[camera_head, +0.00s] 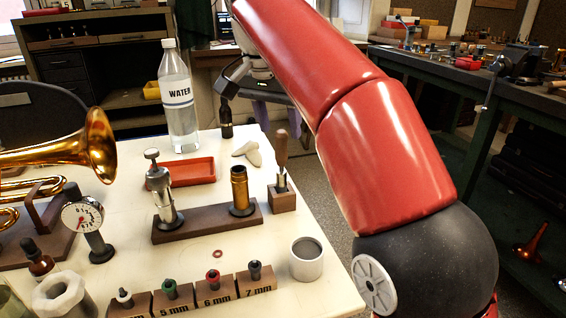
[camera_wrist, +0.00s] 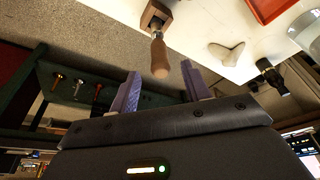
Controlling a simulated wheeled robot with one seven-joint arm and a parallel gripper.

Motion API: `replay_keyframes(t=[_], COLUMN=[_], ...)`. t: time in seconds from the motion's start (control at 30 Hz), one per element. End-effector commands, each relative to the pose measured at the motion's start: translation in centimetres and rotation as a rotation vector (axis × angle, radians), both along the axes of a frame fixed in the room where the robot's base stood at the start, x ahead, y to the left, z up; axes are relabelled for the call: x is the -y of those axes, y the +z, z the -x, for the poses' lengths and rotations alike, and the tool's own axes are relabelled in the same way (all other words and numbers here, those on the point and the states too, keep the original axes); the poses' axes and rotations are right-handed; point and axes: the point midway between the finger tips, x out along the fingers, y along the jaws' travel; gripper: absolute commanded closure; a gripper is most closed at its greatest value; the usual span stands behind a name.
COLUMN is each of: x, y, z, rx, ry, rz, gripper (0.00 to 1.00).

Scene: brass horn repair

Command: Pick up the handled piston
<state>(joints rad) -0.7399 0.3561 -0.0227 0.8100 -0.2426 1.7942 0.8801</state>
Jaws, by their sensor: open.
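On the brown rack (camera_head: 208,224) stand a silver piston (camera_head: 161,190) with a round knob on top and a brass cylinder (camera_head: 240,190). To their right, a tool with an upright wooden handle (camera_head: 281,150) and metal shank stands in a small wooden block (camera_head: 282,199). I cannot tell for certain which piece is called the handled piston. My gripper (camera_head: 279,114) is open and empty beyond the table edge, behind the wooden handle. In the wrist view, the handle (camera_wrist: 159,58) lines up between the purple fingertips (camera_wrist: 160,72), with no contact visible.
A brass horn (camera_head: 80,150) and dial gauge (camera_head: 83,214) are left.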

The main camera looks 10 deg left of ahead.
Motion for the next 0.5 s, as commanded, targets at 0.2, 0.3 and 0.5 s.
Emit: replay_keyframes(t=[0.2,0.3,0.5], x=[0.2,0.2,0.2], y=[-1.4,-2.5,-5.5], z=[-0.4,-0.6,-1.4], rx=[-0.001,-0.002,-0.001], ry=[0.0,0.001,0.001], rz=[0.0,0.001,0.0], gripper=[0.53,0.53,0.53])
